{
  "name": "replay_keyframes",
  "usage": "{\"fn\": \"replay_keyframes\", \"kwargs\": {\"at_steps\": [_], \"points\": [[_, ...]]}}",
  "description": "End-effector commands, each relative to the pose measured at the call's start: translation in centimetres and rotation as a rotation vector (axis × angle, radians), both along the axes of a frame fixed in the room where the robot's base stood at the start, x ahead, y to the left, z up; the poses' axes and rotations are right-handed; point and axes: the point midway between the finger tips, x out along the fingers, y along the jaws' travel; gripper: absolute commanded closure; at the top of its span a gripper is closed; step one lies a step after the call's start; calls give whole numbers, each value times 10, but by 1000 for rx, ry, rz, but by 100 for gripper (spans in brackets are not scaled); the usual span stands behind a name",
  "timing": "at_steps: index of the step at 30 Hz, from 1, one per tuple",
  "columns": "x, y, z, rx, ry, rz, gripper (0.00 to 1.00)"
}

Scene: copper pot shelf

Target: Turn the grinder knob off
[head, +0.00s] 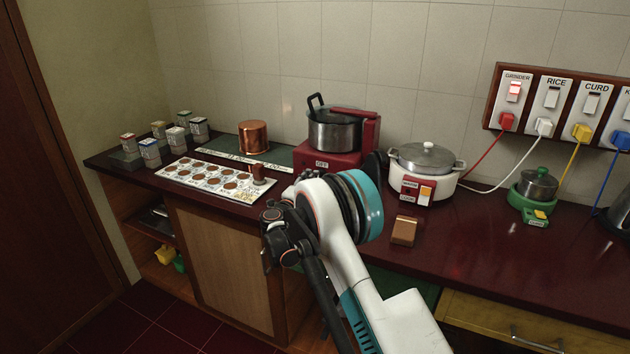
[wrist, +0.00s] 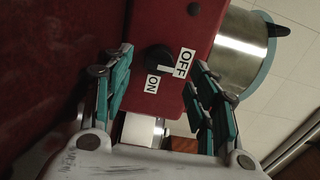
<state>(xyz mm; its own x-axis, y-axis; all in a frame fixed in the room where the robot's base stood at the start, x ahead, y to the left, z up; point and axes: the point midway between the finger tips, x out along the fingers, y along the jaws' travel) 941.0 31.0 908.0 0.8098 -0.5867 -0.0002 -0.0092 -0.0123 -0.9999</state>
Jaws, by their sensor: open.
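The grinder (head: 330,158) is a red housing with a steel jar on top, at the back of the counter. In the wrist view its red face (wrist: 178,20) carries a black knob (wrist: 158,57) with ON and OFF labels beside it. A pale mark shows at the knob's edge between the labels; I cannot tell its exact setting. My gripper (wrist: 160,65) is open, its teal-padded fingers on either side of the knob and apart from it in the picture. In the head view my arm hides the lower front of the grinder and most of the gripper.
A white rice cooker (head: 440,187) stands right of the grinder, with a small brown box (head: 404,231) in front. A switch board (head: 543,125) hangs at right. The right counter front is clear.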

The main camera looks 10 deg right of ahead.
Motion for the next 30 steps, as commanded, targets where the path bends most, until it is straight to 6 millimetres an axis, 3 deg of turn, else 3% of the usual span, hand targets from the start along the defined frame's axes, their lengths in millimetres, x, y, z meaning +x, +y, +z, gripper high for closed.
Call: {"fn": "replay_keyframes", "kwargs": {"at_steps": [6, 12, 25, 28, 30], "points": [[-35, 26, 0, 0, 0, 2, 46], [-54, 39, 0, 0, 0, 1, 46], [-58, 42, 1, -1, 0, 0, 46], [-57, 42, 11, -13, -4, 14, 46], [-56, 42, 28, -36, -11, 36, 46]]}}
